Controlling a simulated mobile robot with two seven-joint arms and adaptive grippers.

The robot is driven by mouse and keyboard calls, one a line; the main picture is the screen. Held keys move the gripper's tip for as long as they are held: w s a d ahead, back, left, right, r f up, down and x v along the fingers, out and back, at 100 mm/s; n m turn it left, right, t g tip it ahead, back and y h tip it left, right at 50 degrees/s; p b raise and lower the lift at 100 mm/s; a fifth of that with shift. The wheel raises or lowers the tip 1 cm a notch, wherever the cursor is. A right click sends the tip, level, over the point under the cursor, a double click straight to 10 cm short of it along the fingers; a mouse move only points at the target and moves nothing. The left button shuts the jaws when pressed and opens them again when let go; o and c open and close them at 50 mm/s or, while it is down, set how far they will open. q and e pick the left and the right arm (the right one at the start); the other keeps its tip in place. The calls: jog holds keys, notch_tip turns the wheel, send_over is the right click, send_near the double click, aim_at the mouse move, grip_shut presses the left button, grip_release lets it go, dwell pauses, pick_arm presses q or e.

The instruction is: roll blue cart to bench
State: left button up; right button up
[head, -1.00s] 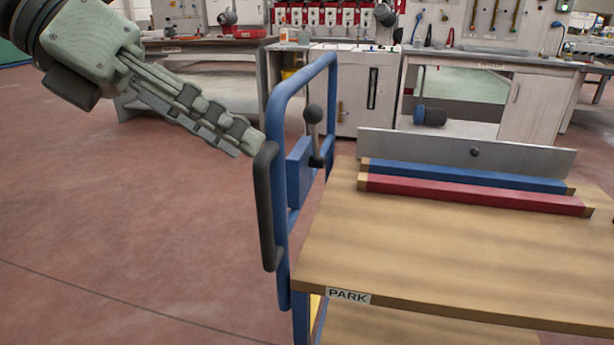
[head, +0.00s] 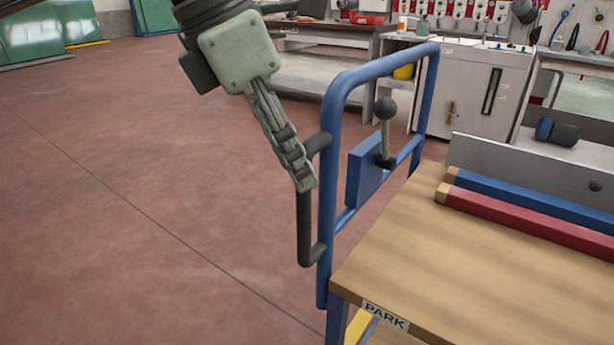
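The blue cart has a blue tube frame (head: 331,190) at its left end and a wooden top (head: 440,275) with a PARK label (head: 385,315). A dark upright handle (head: 304,228) is fixed to the frame's left side. A lever with a black ball knob (head: 386,108) stands at a blue plate (head: 364,172) inside the frame. My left gripper (head: 304,187) points down at the handle, its fingertips overlapping the handle's upper middle. The fingers show edge-on, so I cannot tell whether they are around it. My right gripper is out of view.
On the cart top lie a blue bar (head: 540,203) and a red bar (head: 530,222) before a grey upright panel (head: 540,165). Benches and a white cabinet (head: 455,100) stand behind. Red floor (head: 130,190) is clear on the left.

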pick_arm(q)
jog(key=x, duration=0.3)
jog(key=shift+d+f, duration=0.2)
jog(key=shift+f, duration=0.1)
grip_shut()
